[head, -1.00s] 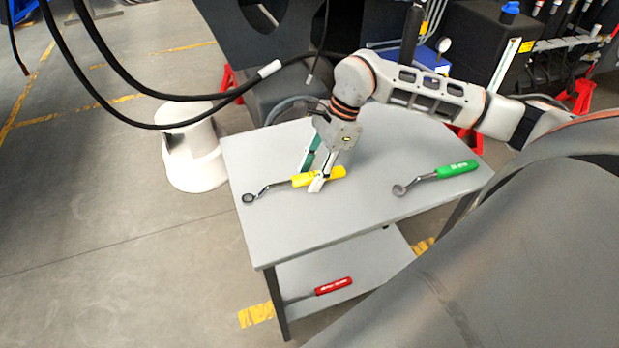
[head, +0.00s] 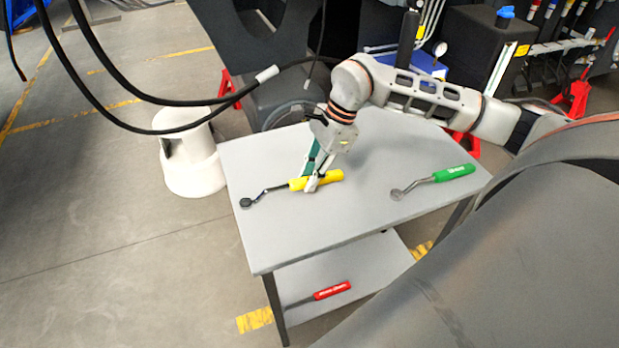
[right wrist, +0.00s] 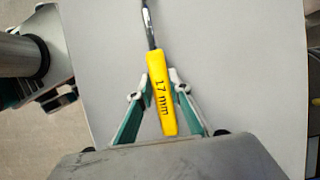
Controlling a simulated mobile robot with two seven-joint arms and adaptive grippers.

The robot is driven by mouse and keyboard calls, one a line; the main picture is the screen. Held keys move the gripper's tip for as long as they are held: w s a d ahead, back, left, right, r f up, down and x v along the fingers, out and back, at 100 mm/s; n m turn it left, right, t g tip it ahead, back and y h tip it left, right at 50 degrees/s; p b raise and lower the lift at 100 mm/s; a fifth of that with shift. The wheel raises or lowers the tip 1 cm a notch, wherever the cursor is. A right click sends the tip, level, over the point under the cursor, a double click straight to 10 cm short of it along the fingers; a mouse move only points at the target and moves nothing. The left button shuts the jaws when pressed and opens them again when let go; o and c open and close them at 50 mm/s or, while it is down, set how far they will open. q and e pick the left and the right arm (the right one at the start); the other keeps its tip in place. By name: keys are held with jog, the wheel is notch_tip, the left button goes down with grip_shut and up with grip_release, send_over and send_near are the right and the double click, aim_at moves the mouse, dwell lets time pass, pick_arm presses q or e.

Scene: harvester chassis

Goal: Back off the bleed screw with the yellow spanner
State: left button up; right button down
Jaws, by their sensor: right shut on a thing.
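The yellow spanner (head: 271,190) lies at the left part of the grey table top, its ring end (head: 246,203) toward the left edge. Its yellow handle, marked 17 mm, also shows in the right wrist view (right wrist: 161,92). My right gripper (head: 312,186) reaches down from above and is shut on this handle, with one finger on each side in the right wrist view (right wrist: 162,88). The spanner is at or very near the table top; I cannot tell if it touches. I cannot make out the bleed screw.
A green-handled spanner (head: 440,178) lies on the table (head: 290,232) at the right. A red-handled tool (head: 331,290) lies on the lower shelf. A white stool (head: 192,165) stands left of the table. Black hoses (head: 105,90) hang at upper left. Dark machinery stands behind.

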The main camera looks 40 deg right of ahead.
notch_tip(320, 180, up, 20)
jog(key=p, duration=0.2)
jog(key=shift+r, duration=0.1)
dwell(0.4)
